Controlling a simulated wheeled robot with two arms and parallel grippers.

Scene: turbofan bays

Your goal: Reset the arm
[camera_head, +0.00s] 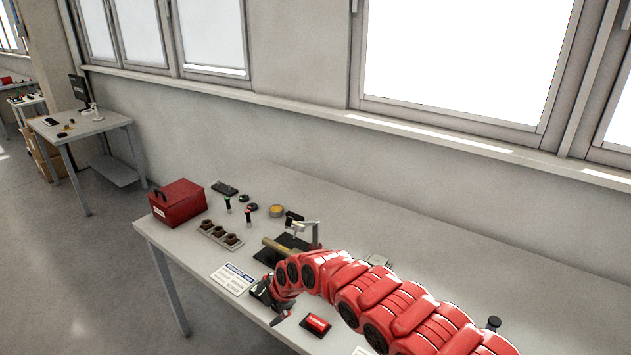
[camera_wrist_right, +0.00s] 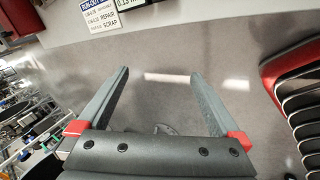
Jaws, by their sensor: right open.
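My right arm (camera_head: 375,295) is red and segmented and reaches in from the lower right over the front of the workbench. My right gripper (camera_head: 274,312) hangs at the bench's front edge, near the white printed card. In the right wrist view its two grey fingers (camera_wrist_right: 160,85) are spread apart with nothing between them, only the bench and floor surfaces behind. My left gripper does not show in either view.
The grey workbench (camera_head: 420,252) holds a red toolbox (camera_head: 178,203), a tray with brown cups (camera_head: 221,235), a dark fixture (camera_head: 290,245), a printed card (camera_head: 233,279) and a small red box (camera_head: 315,325). The bench's right part looks mostly clear. Another table (camera_head: 85,124) stands far left.

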